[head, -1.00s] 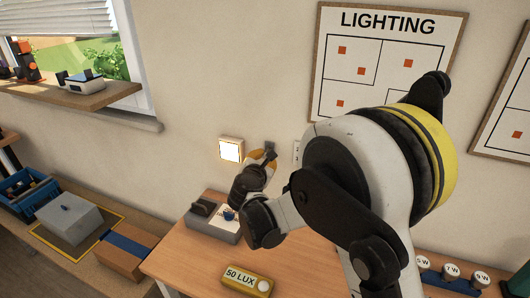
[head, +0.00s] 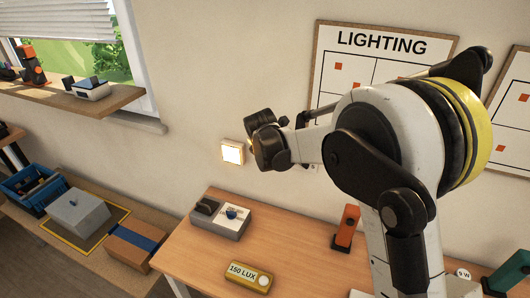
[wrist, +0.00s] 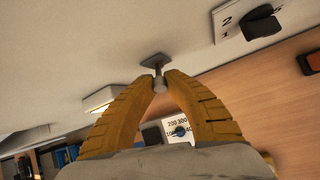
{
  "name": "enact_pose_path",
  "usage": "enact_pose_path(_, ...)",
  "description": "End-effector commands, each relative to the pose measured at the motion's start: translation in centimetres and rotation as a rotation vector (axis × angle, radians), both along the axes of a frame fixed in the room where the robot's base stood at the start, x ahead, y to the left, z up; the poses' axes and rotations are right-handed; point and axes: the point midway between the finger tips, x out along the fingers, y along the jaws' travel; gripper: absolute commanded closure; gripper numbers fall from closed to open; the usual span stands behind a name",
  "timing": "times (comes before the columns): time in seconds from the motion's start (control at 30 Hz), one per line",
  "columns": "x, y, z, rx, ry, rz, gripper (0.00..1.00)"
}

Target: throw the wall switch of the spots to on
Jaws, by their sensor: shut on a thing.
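The wall switch (wrist: 153,60), a small grey plate with a short lever (wrist: 158,82), shows in the wrist view at the upper middle. My gripper (wrist: 159,86) has its two yellow fingers closed together on the end of that lever. In the head view my wrist is raised in front of the wall and hides the switch and most of the fingers. No label naming the spots can be read on the switch.
A lit square panel (head: 232,153) is on the wall left of my wrist. The table holds a grey dial box (head: 220,228), a yellow meter (head: 248,279) reading 150 LUX and an orange-and-black object (head: 346,228). A numbered plate with a black knob (wrist: 262,24) is on the wall.

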Motion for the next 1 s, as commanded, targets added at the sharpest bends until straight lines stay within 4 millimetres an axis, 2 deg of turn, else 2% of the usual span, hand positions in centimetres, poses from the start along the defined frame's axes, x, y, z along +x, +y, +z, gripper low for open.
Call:
enact_pose_path(0.53, 0.01, -0.01, -0.03, 0.008, 0.024, -0.001, 1.0)
enact_pose_path(0.57, 0.01, -0.01, -0.03, 0.008, 0.024, -0.001, 0.78)
enact_pose_path(0.6, 0.01, -0.01, -0.03, 0.008, 0.024, -0.001, 0.65)
enact_pose_path(1.0, -0.33, 0.0, 0.53, 0.008, 0.022, 0.0, 0.63)
